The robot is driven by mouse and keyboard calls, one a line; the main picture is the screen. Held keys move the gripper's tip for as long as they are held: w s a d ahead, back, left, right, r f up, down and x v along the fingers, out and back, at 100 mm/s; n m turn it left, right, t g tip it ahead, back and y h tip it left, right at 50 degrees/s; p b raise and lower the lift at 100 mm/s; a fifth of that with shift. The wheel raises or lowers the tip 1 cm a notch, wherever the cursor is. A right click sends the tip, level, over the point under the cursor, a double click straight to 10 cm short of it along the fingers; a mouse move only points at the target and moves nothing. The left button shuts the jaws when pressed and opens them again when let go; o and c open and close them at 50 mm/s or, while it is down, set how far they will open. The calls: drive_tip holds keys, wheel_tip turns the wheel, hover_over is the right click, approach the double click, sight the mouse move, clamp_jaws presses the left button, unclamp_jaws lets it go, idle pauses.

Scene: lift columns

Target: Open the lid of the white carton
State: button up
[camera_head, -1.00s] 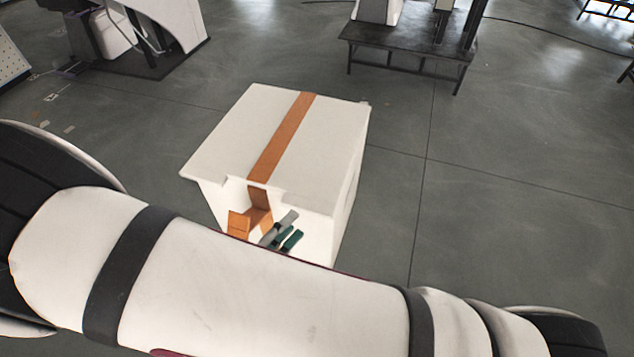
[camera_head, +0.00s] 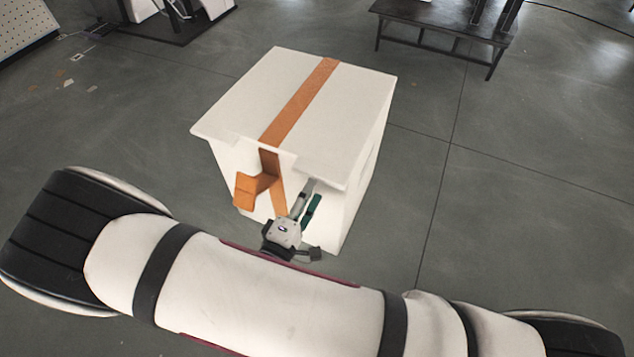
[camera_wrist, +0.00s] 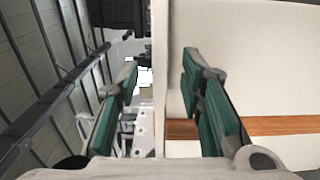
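The white carton (camera_head: 345,105) stands on the floor in the head view, its lid (camera_head: 290,90) lying flat on top. An orange strip (camera_head: 300,100) crosses the lid and hangs down the front, where an orange tab (camera_head: 252,190) sticks out. My gripper (camera_head: 312,192) is at the carton's front, right of the tab, its fingertips close to the lid's front edge. In the wrist view its green-padded fingers (camera_wrist: 160,68) are apart and empty. A pale carton edge runs between them; the right finger is before the carton surface. Contact cannot be told.
My arm crosses the bottom of the head view and hides the floor there. A dark low table (camera_head: 440,30) stands behind the carton at the back right. Grey floor (camera_head: 530,220) is clear to the right of the carton.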

drive_tip(key=shift+b+x, duration=0.5)
drive_tip(key=shift+x, duration=1.8)
clamp_jaws()
